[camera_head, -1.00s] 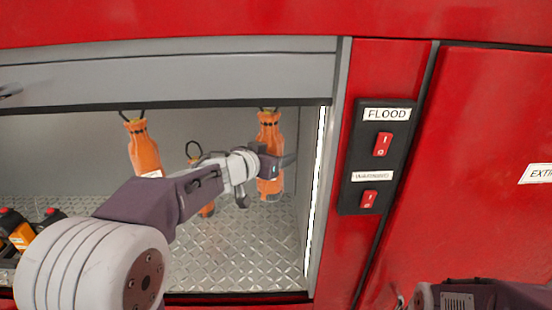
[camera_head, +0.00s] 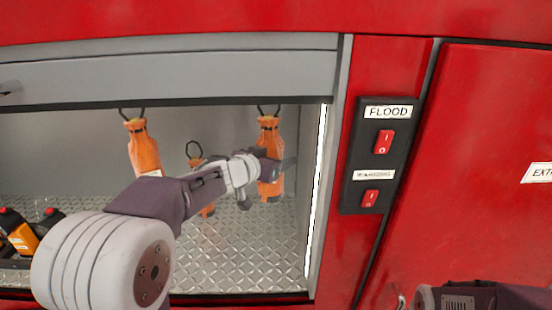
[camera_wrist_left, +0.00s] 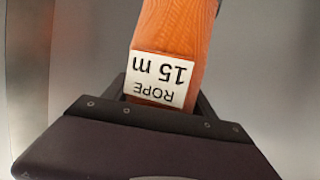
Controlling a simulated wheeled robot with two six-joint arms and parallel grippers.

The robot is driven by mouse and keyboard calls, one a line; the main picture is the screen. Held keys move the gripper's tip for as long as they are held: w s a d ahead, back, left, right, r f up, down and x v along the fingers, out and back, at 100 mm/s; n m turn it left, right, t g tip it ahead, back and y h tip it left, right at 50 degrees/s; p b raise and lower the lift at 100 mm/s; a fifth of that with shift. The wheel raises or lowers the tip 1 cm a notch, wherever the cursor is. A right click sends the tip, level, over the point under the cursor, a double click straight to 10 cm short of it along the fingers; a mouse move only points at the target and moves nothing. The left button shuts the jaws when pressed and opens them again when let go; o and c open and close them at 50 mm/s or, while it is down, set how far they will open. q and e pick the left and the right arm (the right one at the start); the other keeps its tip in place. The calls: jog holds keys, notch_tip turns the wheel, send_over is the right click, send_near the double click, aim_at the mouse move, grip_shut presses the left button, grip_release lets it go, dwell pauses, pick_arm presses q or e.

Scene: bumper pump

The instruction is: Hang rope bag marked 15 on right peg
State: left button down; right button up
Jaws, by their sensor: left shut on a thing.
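The orange rope bag marked 15 m (camera_head: 269,131) is upright at the right end of the compartment, its dark loop at the top near the upper edge. My left gripper (camera_head: 272,172) is shut on its middle. In the left wrist view the bag (camera_wrist_left: 178,30) stands between the jaws, with its white label "ROPE 15 m" (camera_wrist_left: 161,80) upside down. The right peg is not clearly visible, so I cannot tell whether the loop is on it. My right arm (camera_head: 480,296) shows at the bottom right; its fingertips are out of view.
A second orange bag (camera_head: 143,148) hangs by its loop at the left. A third orange bag (camera_head: 196,163) with a loop is lower, partly behind my left arm. Orange and black devices (camera_head: 20,232) stand at far left. A light strip and red panel bound the right side.

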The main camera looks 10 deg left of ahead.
pick_arm(q)
jog(key=shift+c, duration=1.1)
grip_release()
jog(key=shift+s, duration=0.1)
